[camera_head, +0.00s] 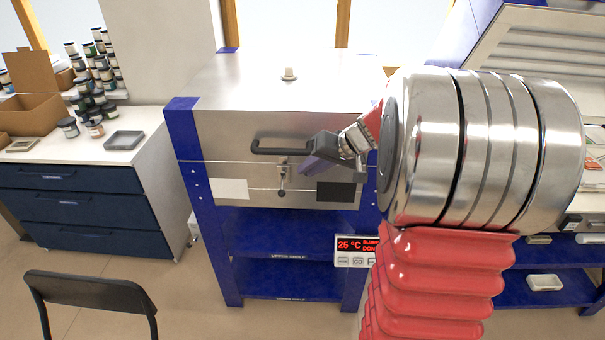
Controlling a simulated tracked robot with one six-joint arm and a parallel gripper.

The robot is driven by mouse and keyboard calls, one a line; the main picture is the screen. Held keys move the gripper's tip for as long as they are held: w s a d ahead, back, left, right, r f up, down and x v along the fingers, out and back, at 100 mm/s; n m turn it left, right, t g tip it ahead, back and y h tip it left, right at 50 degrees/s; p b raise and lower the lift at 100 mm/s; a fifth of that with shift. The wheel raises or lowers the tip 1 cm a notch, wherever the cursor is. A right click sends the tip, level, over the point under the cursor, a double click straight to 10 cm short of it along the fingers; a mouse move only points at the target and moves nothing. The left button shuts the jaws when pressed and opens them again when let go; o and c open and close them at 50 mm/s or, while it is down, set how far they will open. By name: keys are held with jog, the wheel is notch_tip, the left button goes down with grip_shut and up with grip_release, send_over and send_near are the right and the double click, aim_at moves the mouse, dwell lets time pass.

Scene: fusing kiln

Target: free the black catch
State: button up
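The kiln (215,130) is a silver box on a blue stand, with its lid down. On its front a small catch (282,180) hangs at the seam, a metal piece with a stem and a dark knob pointing down. A black bar handle (278,150) sits just above it. My gripper (308,163) is at the right of the catch, close to the right end of the handle. I cannot tell whether it touches either one, or whether its fingers are open. My arm hides the kiln's right side.
A display (356,250) reading 25 °C hangs below the kiln front. White and dark plates flank the catch. A drawer cabinet (80,200) with jars, a box and a tray (124,140) stands left. A black chair (90,290) is in front. Shelving stands right.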

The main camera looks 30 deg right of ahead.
jog(key=shift+s+d+r, duration=0.15)
jog(key=shift+s+r, duration=0.15)
jog(key=shift+r, duration=0.05)
jog(key=shift+w+r, duration=0.25)
jog(key=c, duration=0.3)
jog(key=w+r+t+h, duration=0.1)
jog(key=r, duration=0.2)
jog(key=w+a+r+n+t+h, duration=0.1)
jog(key=w+r+t, duration=0.1)
jog(key=r, duration=0.1)
jog(key=w+a+r+t+h, duration=0.1)
jog(key=r, duration=0.3)
jog(key=shift+w+a, duration=0.2)
jog(key=shift+a, duration=0.05)
grip_shut()
jog(key=s+a+r+h, duration=0.4)
jog(key=s+r+h, duration=0.15)
jog(key=s, duration=0.35)
jog(key=s+a+f+n+g+y, duration=0.2)
jog(key=s+a+f+g, duration=0.1)
jog(key=s+a+f, duration=0.3)
jog(key=s+a+f+n+g+y, duration=0.2)
jog(key=s+a+f, duration=0.4)
jog(key=s+a, duration=0.4)
jog(key=s+g+y, duration=0.1)
jog(key=s, duration=0.1)
jog(key=shift+s+a, duration=0.25)
jog(key=shift+s, duration=0.1)
